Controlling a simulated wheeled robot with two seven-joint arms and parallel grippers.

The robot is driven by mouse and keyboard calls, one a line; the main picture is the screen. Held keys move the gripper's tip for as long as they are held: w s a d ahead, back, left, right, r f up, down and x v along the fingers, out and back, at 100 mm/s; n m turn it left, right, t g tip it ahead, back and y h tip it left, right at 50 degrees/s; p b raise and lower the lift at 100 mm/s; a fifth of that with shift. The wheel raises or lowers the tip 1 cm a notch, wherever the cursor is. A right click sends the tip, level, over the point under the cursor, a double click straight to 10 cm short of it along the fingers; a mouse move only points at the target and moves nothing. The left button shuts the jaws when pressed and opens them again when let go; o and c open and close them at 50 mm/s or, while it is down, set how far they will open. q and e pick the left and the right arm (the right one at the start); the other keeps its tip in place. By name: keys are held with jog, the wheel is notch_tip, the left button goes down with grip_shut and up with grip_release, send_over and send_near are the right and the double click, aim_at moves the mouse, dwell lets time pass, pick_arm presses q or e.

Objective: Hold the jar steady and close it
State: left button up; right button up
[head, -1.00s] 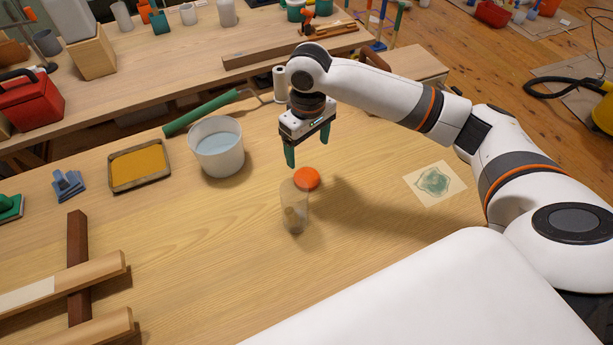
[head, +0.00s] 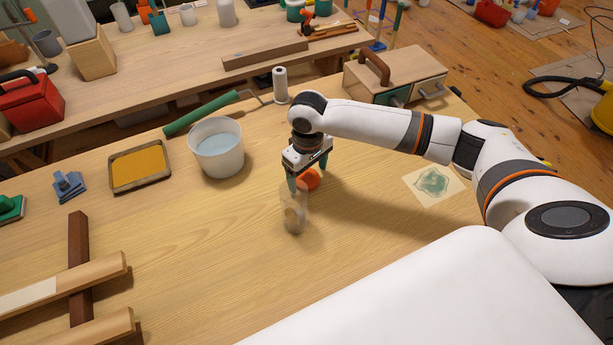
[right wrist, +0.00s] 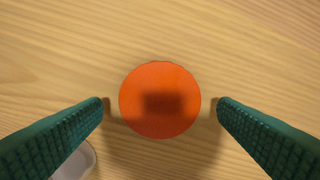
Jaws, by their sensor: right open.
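The clear jar (head: 294,214) stands upright on the wooden table in the head view, with something pale inside it that I cannot make out. The orange lid (head: 313,181) lies on the table just behind the jar, off its mouth. My right gripper (head: 308,175) points down over the lid with its green fingers apart. In the right wrist view, the lid (right wrist: 160,85) sits between the two open fingers (right wrist: 160,105), with a gap on each side. Part of the jar (right wrist: 82,162) shows at the lower left, beside the left finger. My left gripper is in neither view.
A white bucket of water (head: 217,147), a tray of yellow paint (head: 140,166) and a green roller (head: 205,112) stand to the left. Wooden bars (head: 78,265) lie at the lower left. A stencil sheet (head: 434,183) lies to the right. The table in front of the jar is clear.

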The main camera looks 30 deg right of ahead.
jog(key=shift+f, duration=0.5)
jog(key=c, duration=1.1)
